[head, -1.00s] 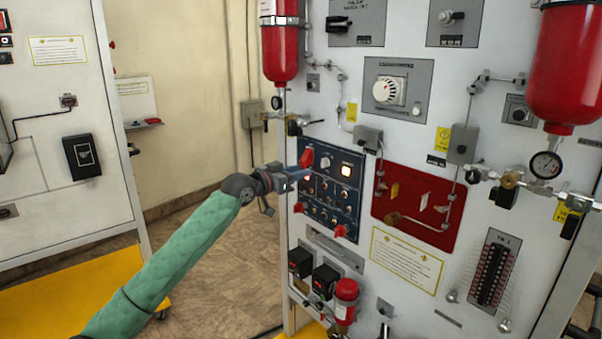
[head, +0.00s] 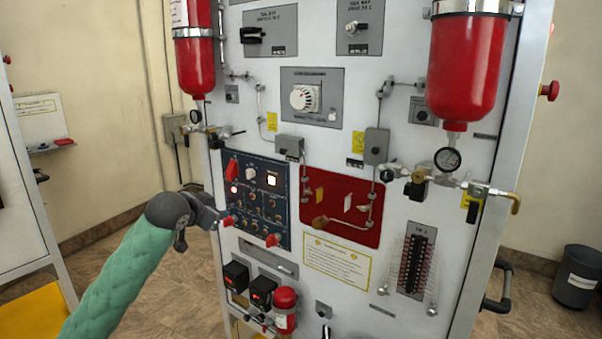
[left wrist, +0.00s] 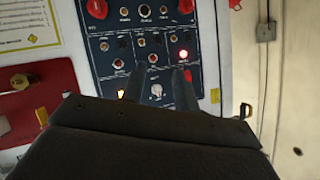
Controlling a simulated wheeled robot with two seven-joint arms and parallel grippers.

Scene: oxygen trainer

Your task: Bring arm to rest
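My left gripper (head: 219,214) is in front of the lower left edge of the dark blue control panel (head: 283,215), at the end of my green-sleeved arm. In the left wrist view its two dark fingers (left wrist: 162,80) stand apart with a gap between them and nothing held. Behind them the blue panel (left wrist: 104,62) appears upside down, with switches, a lit red lamp (left wrist: 183,53) and red knobs (left wrist: 97,8). The fingers cover part of the panel; contact cannot be told. My right gripper is not in view.
The white trainer cabinet (head: 400,260) carries red cylinders (head: 467,65), gauges, valves and a protruding pipe (head: 515,200). A small red bottle (head: 286,298) sits low on it. Another cabinet (head: 20,200) stands at left. A dark bin (head: 577,275) stands at right. Floor (head: 130,275) shows between the cabinets.

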